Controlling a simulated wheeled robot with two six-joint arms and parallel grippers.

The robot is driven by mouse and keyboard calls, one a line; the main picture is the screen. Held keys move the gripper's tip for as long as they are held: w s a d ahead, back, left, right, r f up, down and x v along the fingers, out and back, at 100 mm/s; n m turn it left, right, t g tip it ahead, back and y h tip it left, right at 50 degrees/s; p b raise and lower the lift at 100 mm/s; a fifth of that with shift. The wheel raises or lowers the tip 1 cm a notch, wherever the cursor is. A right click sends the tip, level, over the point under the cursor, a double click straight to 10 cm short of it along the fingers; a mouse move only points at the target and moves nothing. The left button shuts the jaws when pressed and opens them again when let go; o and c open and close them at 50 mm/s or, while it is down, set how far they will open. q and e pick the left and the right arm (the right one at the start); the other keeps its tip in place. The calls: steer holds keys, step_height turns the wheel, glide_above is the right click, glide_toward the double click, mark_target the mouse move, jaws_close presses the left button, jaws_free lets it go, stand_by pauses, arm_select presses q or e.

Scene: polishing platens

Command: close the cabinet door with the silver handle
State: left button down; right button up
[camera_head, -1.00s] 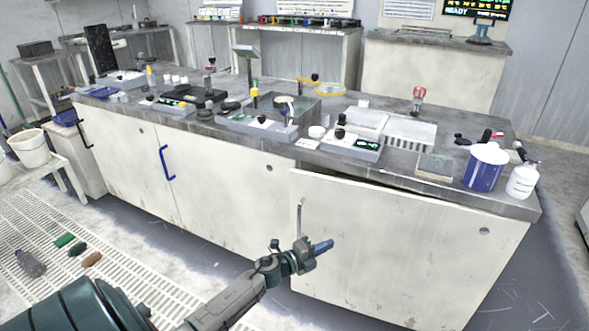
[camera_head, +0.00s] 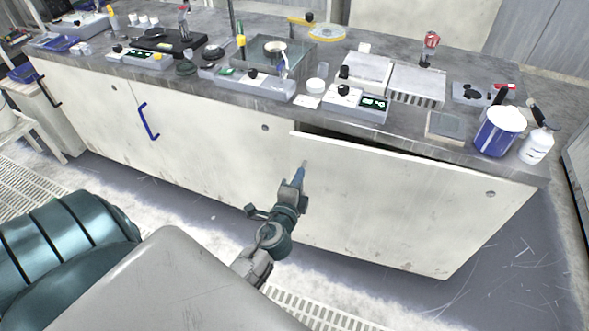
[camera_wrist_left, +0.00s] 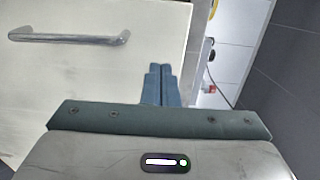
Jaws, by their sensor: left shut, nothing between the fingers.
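The cabinet door (camera_head: 400,205) is a white panel standing ajar, its free left edge out from the cabinet front and a dark gap along its top. Its silver handle (camera_wrist_left: 70,38) shows at the upper left of the left wrist view; in the head view it is mostly or wholly hidden behind my gripper. My left gripper (camera_head: 299,174) is in front of the door's free left edge, fingers shut and empty. In the wrist view its blue fingertips (camera_wrist_left: 160,72) lie just inside that edge, to the right of the handle. Contact with the door cannot be told. My right gripper is not in view.
The grey worktop (camera_head: 410,130) above carries polishing devices. A blue tub (camera_head: 495,138) and a white bottle (camera_head: 537,145) stand near its right corner. Another door with a blue handle (camera_head: 148,122) is closed at left. The floor before the cabinet is clear.

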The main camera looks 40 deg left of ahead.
mark_target(310, 150)
arm_select(q)
steer(key=p+x, duration=0.1)
steer(key=x, duration=0.7)
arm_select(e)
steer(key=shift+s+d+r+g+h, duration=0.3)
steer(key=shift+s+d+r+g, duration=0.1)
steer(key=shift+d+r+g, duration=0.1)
arm_select(q)
steer(key=shift+w, duration=0.1)
